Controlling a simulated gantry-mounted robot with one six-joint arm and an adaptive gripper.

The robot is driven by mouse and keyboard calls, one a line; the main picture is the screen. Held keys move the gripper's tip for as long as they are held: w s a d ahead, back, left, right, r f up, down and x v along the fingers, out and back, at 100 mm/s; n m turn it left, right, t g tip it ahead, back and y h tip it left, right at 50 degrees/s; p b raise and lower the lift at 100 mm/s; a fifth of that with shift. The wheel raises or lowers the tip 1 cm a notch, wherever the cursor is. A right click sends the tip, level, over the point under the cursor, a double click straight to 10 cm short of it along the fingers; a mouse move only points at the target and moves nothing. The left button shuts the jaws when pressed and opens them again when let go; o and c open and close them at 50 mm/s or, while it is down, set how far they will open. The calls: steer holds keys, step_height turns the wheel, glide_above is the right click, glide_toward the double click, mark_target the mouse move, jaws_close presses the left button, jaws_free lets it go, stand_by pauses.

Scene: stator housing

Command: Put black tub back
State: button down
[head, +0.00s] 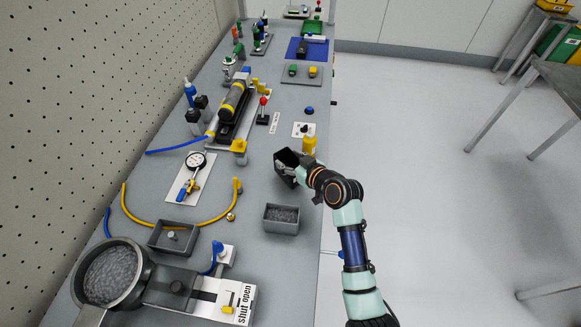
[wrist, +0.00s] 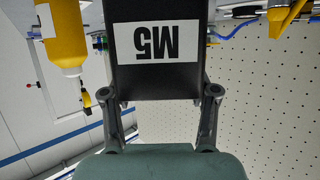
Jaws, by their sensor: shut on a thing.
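The black tub (head: 286,165) is in my gripper (head: 301,171) above the right side of the bench in the head view. It looks tilted there, and its dark open top shows. In the wrist view the black tub (wrist: 155,82) fills the middle, with a white label reading M5 that appears upside down. My gripper (wrist: 160,100) is shut on it, with a finger on each side. The tub's inside is too dark to tell what it holds.
A grey bin of grey pieces (head: 281,219) stands just below the tub in the head view. A yellow bottle (head: 309,145) is close behind my gripper. A shallow dark tray (head: 173,237), a gauge (head: 195,160) and a round bowl of grey pieces (head: 111,273) lie left.

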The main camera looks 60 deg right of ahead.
steer(key=shift+f, duration=1.45)
steer(key=shift+b, duration=0.3)
steer(key=shift+f, duration=0.25)
steer(key=shift+c, duration=1.5)
jaws_free()
steer(key=shift+r, duration=0.1)
